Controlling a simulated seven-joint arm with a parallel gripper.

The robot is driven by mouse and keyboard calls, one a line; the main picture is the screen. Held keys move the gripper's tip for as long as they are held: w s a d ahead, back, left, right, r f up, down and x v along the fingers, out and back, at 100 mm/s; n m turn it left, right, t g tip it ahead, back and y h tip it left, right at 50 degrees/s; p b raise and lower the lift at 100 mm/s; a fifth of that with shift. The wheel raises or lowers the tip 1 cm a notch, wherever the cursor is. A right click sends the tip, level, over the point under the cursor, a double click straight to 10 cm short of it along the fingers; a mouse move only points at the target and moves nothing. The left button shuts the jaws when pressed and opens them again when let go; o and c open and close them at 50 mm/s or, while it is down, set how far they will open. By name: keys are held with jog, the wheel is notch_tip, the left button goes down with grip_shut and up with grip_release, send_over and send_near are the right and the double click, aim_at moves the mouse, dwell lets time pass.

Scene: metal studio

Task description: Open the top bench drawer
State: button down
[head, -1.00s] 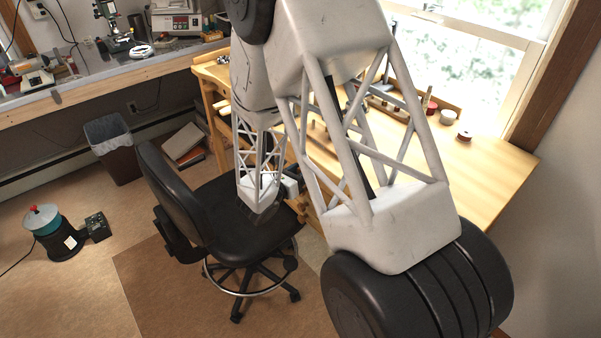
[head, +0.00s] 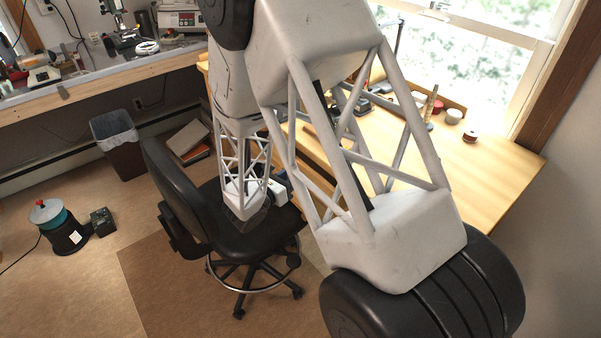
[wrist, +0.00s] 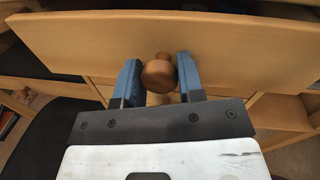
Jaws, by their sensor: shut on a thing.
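The top bench drawer's wide wooden front (wrist: 80,38) spans the upper wrist view. It stands out from the bench, with a dark opening behind its top edge. Its round brown knob (wrist: 158,75) is at the middle of the front. My gripper (wrist: 160,64) has its two blue fingers on either side of the knob and is shut on it. In the head view the workbench (head: 490,175) is at the right, and my arm hides the drawer and the fingers.
A black swivel chair (head: 185,190) stands close to my wrist in the head view. Spools (head: 454,116) and small tools lie on the bench top. A bin (head: 118,145) stands left of the chair. Another wooden front lies below the drawer in the wrist view.

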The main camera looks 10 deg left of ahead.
jog(key=w+a+v, duration=0.1)
jog(key=a+v, duration=0.1)
jog(key=v, duration=1.7)
jog(key=shift+w+a, duration=0.15)
jog(key=shift+a, duration=0.2)
jog(key=c, duration=0.8)
grip_release()
jog(key=shift+o, duration=0.2)
jog(key=v, duration=0.7)
jog(key=shift+s+a, duration=0.2)
jog(key=shift+s, duration=0.15)
